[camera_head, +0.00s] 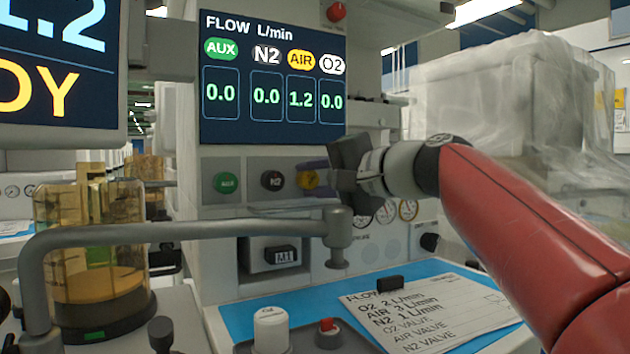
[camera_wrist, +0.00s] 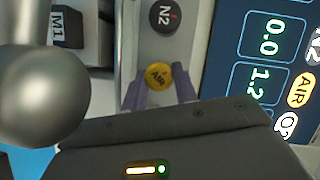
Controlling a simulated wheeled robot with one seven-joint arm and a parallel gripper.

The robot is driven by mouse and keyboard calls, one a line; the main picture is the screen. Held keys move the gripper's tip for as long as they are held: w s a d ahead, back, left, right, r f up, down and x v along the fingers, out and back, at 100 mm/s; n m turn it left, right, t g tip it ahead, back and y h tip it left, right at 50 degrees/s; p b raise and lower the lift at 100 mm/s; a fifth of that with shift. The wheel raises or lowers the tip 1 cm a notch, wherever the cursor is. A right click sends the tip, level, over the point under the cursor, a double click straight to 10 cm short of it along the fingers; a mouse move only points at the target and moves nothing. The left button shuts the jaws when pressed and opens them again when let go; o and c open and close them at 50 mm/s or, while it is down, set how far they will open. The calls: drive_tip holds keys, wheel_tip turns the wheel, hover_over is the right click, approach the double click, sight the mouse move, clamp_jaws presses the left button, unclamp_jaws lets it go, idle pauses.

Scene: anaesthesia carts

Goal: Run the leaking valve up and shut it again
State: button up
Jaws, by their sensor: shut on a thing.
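The flow display (camera_head: 272,80) reads AUX 0.0, N2 0.0, AIR 1.2 and O2 0.0. Below it is a row of valve knobs: a dark AUX knob (camera_head: 227,183) with a green label, a black N2 knob (camera_head: 272,181) and a yellow AIR knob (camera_head: 307,180). My gripper (camera_head: 318,178) is at the AIR knob, its purple fingers shut on it. In the wrist view the AIR knob (camera_wrist: 159,76) sits between the two fingertips, with the N2 knob (camera_wrist: 166,16) beside it. The O2 knob is hidden behind my gripper.
A grey pipe arm (camera_head: 190,231) crosses in front, below the knobs. A written card (camera_head: 430,310) lies on the blue worktop, listing O2 2, AIR 3, N2 1 L/min. A glass canister (camera_head: 95,245) stands left. A plastic-covered unit (camera_head: 500,110) stands right.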

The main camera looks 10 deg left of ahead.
idle(0.3)
drive_tip(key=o, duration=0.7)
drive_tip(key=shift+d, duration=0.1)
drive_tip(key=f+v, duration=0.1)
drive_tip(key=v, duration=0.6)
drive_tip(key=shift+s+d+r+b, duration=0.2)
drive_tip(key=shift+d+r+b, duration=0.15)
drive_tip(key=shift+r, duration=0.1)
